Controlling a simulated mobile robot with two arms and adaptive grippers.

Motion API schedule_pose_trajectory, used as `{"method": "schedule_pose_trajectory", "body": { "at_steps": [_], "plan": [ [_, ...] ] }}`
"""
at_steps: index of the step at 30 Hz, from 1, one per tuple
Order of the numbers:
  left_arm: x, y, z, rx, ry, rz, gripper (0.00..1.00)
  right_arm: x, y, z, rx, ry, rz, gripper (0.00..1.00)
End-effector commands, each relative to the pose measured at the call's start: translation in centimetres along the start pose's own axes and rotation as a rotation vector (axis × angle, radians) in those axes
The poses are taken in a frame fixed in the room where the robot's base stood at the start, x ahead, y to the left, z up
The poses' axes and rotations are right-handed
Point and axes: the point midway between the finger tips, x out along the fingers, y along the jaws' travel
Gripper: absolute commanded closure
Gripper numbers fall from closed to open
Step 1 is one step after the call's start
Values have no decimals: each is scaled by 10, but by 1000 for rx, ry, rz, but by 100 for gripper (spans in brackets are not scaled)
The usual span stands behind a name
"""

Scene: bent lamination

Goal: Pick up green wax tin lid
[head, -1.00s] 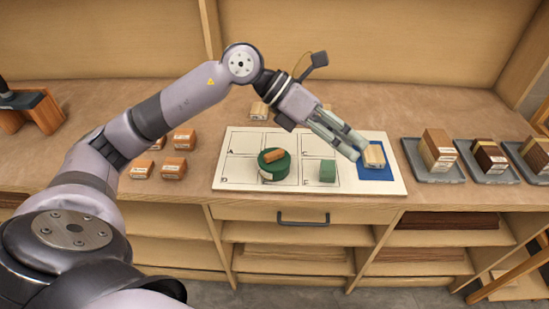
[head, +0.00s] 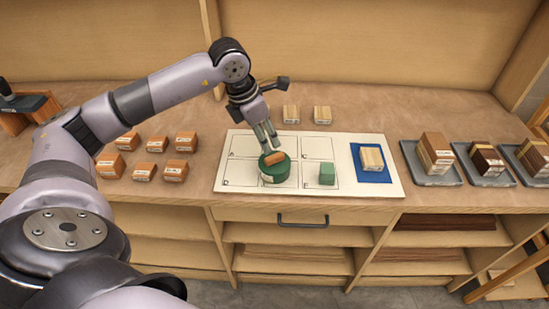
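The green wax tin lid (head: 283,174) is a round, dark green disc on the white marked board (head: 240,189), in its lower left part. A small orange-brown block (head: 274,159) lies on top of it. My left gripper (head: 272,149) points down just behind and above the lid and the block. Its fingers look close together with a narrow gap, and I cannot tell whether they touch anything. My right gripper is not in view.
A green block (head: 327,173) stands right of the lid. A pale wood block (head: 371,158) sits on a blue patch (head: 374,176) at the board's right. Grey trays (head: 436,175) with wood blocks stand right.

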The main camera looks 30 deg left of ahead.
Motion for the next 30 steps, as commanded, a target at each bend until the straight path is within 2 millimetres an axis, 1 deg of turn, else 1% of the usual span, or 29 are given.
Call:
{"method": "schedule_pose_trajectory", "body": {
  "at_steps": [1, 3, 7, 10, 14, 15, 18, 21, 27, 30],
  "plan": [
    [7, -1, 1, -1, 2, -3, 62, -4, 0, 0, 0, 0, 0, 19],
    [15, -1, 1, 0, 0, -2, 62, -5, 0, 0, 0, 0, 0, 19],
    [22, -1, 0, 0, 0, -2, 62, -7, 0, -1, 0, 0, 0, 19],
    [30, -2, 1, 0, 1, -3, 62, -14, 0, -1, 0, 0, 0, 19],
    [49, -6, 2, 0, 2, -5, 62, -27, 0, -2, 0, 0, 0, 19],
    [56, -6, 1, -1, 2, -4, 62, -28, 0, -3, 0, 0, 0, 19],
    [68, -5, 2, -2, 0, -3, 62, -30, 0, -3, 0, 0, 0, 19],
    [73, -5, 1, 0, -2, -2, 62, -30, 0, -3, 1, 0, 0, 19],
    [74, -5, 1, 0, -2, -1, 62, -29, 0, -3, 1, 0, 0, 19],
    [74, -5, 1, 0, -2, -1, 68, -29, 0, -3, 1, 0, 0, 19]
  ]
}}
